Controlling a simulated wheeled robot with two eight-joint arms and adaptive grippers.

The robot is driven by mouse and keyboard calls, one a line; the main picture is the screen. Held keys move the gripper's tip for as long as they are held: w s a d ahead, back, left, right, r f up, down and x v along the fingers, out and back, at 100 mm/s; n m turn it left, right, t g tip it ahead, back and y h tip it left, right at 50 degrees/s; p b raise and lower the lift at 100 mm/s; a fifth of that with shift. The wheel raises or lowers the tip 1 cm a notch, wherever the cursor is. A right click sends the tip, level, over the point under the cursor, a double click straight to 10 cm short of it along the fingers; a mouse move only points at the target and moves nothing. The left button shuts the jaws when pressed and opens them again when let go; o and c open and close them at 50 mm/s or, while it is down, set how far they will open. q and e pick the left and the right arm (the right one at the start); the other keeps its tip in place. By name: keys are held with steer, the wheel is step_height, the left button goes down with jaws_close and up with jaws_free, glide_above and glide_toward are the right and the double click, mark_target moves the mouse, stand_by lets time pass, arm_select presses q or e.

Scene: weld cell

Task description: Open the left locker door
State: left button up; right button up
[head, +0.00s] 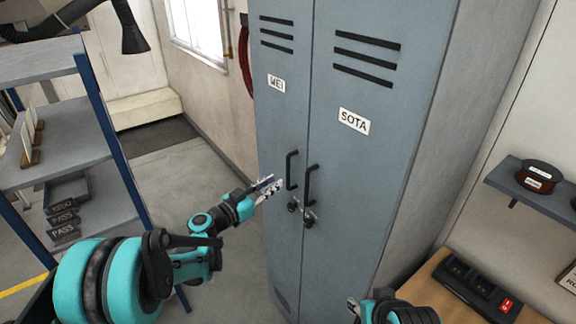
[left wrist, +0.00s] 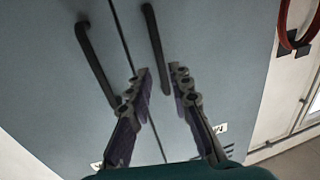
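The grey-blue locker has a left door (head: 283,110) with a small white label and a right door (head: 360,160) labelled SOTA. Both are shut. The left door's black bar handle (head: 290,171) stands beside the right door's handle (head: 308,185). My left gripper (head: 274,186) is open, just left of the left handle. In the left wrist view, the left door's handle (left wrist: 154,45) is on the right, its lower end between the spread fingertips (left wrist: 162,72); contact cannot be told. My right gripper (head: 353,305) shows only partly at the bottom; its opening is unclear.
Dark round locks (head: 292,206) sit below the handles. A grey shelf rack (head: 70,170) with blue posts stands at left. A wooden bench (head: 440,290) with a dark switch box and a wall shelf (head: 540,195) are at right. Open floor (head: 185,180) lies left of the locker.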

mark_target(288, 186)
arm_select(q)
steer(key=x, duration=0.7)
steer(key=shift+w+d, duration=0.25)
steer(key=shift+w, duration=0.05)
jaws_close()
